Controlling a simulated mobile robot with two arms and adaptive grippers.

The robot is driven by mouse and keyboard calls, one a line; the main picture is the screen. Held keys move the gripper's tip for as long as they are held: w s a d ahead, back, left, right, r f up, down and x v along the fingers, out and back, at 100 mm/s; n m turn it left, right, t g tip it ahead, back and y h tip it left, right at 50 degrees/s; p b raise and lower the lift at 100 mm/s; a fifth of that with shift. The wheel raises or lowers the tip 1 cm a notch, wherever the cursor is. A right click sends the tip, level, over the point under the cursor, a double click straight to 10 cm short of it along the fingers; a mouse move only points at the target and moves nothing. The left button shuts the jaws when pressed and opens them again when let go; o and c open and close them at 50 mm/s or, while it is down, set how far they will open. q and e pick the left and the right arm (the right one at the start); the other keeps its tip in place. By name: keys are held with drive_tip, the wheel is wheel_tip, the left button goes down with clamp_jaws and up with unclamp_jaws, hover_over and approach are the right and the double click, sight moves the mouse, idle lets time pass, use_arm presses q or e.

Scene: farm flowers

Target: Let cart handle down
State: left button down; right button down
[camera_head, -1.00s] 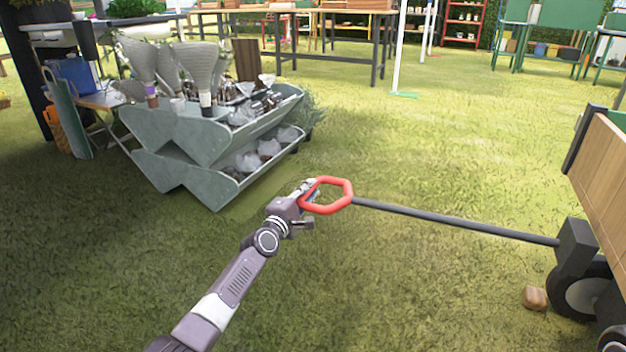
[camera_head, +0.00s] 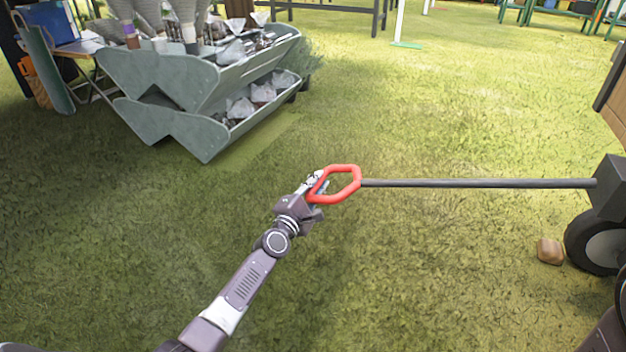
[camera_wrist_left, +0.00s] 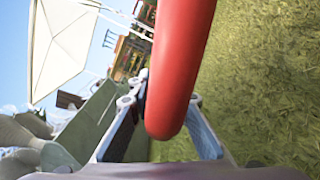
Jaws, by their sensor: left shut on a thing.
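The cart handle is a red loop (camera_head: 340,180) on a long dark bar (camera_head: 475,183) that runs right to the cart's front wheel fork (camera_head: 608,186). My left gripper (camera_head: 318,187) is shut on the left side of the red loop. In the left wrist view the red loop (camera_wrist_left: 180,70) passes between the two fingers (camera_wrist_left: 168,118). The bar looks about level across the picture; its height above the grass is hard to tell. My right gripper is not in view.
A grey two-tier planter stand (camera_head: 205,85) with bagged items stands at the upper left. A small brown block (camera_head: 550,251) lies by the cart wheel (camera_head: 600,246). The wooden cart side (camera_head: 612,105) is at the right edge. Grass around the handle is clear.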

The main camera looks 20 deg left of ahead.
use_arm(q)
drive_tip(key=shift+w+d+r, duration=0.15)
drive_tip(key=shift+d+r, duration=0.05)
drive_tip(key=c, duration=1.8)
unclamp_jaws()
drive_tip(key=shift+f, duration=0.1)
